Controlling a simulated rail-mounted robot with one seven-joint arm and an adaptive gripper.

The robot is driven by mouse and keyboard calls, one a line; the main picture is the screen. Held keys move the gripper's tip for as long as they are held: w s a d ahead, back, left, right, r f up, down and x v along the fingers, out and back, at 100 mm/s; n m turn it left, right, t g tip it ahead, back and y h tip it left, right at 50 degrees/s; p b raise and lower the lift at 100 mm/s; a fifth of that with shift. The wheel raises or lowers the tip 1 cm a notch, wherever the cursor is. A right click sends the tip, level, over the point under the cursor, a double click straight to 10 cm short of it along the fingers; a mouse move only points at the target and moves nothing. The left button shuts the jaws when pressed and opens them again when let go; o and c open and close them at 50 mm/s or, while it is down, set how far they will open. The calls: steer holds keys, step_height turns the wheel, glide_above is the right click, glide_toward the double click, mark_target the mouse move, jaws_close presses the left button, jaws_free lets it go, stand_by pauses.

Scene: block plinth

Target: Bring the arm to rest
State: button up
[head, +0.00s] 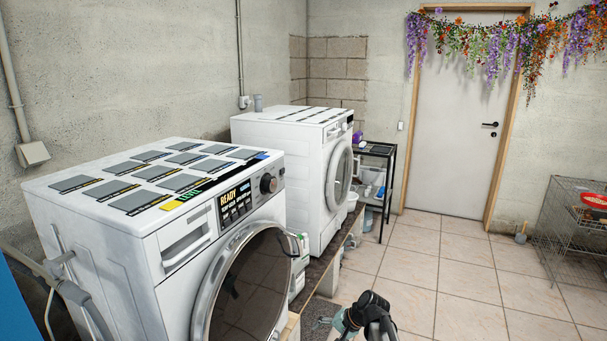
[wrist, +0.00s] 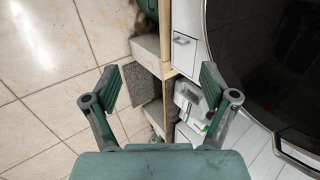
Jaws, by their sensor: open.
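My gripper (wrist: 160,84) is open and empty in the wrist view, its two green fingers spread wide apart. Between and beyond the fingers are the floor tiles, the edge of a block plinth and the front of a washing machine. In the head view, part of my arm (head: 368,316) shows at the bottom centre, in front of the near washing machine (head: 90,230) and to the right of its round door. Whether the fingers show there I cannot tell.
A second washing machine (head: 270,135) stands farther back on the plinth (wrist: 148,47). A black shelf (head: 376,150) stands beyond it, by a white door (head: 452,150). A wire cage (head: 570,240) stands at the right. The tiled floor (head: 460,275) between is mostly clear.

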steer(key=s+d+f+n+g+h, duration=0.2)
steer(key=s+d+f, duration=0.1)
steer(key=s+f, duration=0.65)
steer(key=s+d+f+n+g+h, duration=0.1)
steer(key=s+d+f+g+h, duration=0.1)
steer(key=s+f, duration=0.8)
steer(key=s+d+f+n+g+h, duration=0.1)
steer(key=s+f, duration=0.3)
steer(key=s, duration=1.1)
steer(key=s+d+f+n+g+h, duration=0.1)
steer(key=s+d+f+g, duration=0.2)
steer(key=s, duration=1.3)
steer(key=shift+s+d+f+g+h, duration=0.2)
steer(key=shift+s+f+g+h, duration=0.1)
steer(key=shift+f+g, duration=0.55)
steer(key=shift+w, duration=0.1)
steer(key=shift+c, duration=0.4)
